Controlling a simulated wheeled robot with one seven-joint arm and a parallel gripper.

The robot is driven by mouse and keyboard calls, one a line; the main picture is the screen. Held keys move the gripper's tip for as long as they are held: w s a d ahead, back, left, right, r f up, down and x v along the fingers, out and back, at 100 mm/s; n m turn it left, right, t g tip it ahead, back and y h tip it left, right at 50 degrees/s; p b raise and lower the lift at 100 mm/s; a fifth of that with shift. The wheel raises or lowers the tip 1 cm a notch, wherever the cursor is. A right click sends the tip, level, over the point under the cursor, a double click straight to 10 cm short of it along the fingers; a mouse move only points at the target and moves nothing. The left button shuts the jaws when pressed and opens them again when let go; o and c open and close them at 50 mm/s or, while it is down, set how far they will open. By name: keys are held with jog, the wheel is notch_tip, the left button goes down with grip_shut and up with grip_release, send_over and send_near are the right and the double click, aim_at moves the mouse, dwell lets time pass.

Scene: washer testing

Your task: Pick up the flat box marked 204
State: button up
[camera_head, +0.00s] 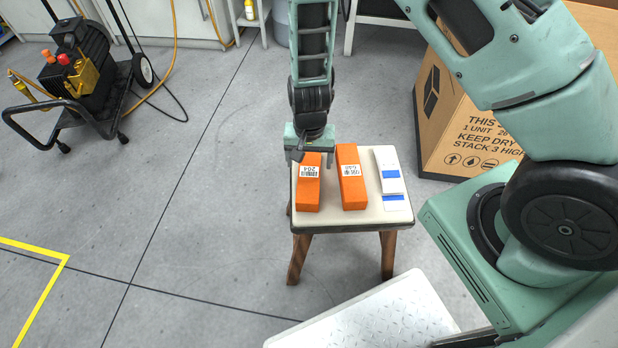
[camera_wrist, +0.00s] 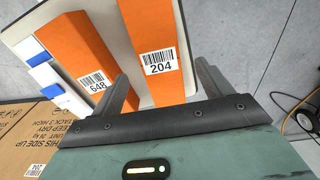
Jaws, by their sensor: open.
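The flat box marked 204 (camera_head: 308,190) is orange with a white barcode label and lies at the left of a small stool (camera_head: 360,213). It also shows in the wrist view (camera_wrist: 150,30), with its label facing the camera. My gripper (camera_head: 312,150) is above the far end of this box. In the wrist view my gripper (camera_wrist: 165,85) is open, with one finger on each side of the 204 box. I cannot tell whether the fingers touch it. Part of the box's near end is hidden behind the gripper body.
A second orange box (camera_head: 351,190), marked 648 in the wrist view (camera_wrist: 75,45), lies to the right. A white and blue box (camera_head: 388,168) lies beyond it. A compressor cart (camera_head: 85,80) is far left.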

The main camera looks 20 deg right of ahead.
aim_at(309, 171)
notch_tip(309, 171, down, 6)
jog(key=shift+s+r+b, duration=0.1)
jog(key=shift+r+b, duration=0.05)
jog(key=shift+b, duration=0.5)
jog(key=c, duration=1.3)
